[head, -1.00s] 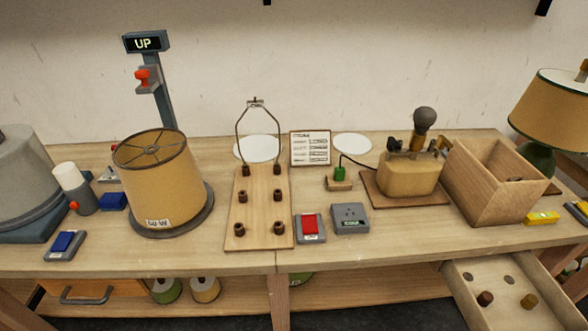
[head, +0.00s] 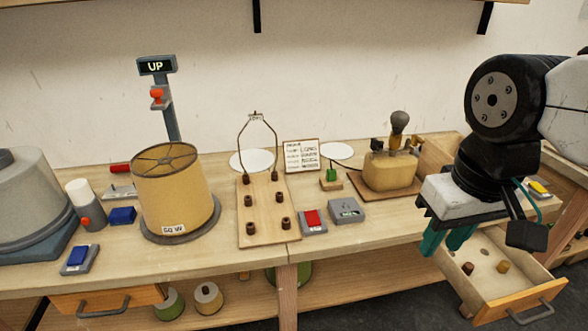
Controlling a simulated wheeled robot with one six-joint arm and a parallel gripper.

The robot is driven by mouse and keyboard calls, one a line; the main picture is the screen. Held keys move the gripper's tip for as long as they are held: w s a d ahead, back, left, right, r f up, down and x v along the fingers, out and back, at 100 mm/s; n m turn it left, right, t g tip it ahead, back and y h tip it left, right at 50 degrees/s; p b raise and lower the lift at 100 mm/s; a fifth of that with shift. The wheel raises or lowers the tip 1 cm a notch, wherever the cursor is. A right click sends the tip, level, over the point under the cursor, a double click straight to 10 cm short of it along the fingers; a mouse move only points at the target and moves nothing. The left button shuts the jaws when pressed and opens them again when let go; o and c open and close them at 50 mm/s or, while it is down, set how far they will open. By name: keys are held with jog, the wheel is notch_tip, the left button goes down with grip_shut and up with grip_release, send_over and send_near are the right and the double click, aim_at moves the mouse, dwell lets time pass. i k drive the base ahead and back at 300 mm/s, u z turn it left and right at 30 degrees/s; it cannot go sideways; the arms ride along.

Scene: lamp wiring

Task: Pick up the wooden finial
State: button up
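Two small knobs stand in the open drawer (head: 481,306) at the lower right: a dark brown one (head: 468,268) and a lighter golden-brown one (head: 502,267). Either may be the wooden finial; their material is too small to tell. My gripper (head: 442,248) hangs above the drawer's left side, at the bench's front edge, with its teal fingers pointing down. The fingers are apart and I see nothing between them. Both knobs are to the right of and below the fingertips, not touching them.
The drawer's walls surround the knobs, and flat round discs (head: 484,253) lie behind them. The bench top (head: 380,229) has free room left of my gripper. A wooden box (head: 436,150) is partly hidden behind my arm. A grey switch box (head: 346,210) sits further left.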

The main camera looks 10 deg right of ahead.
aim_at(468, 267)
jog(key=z, duration=1.25)
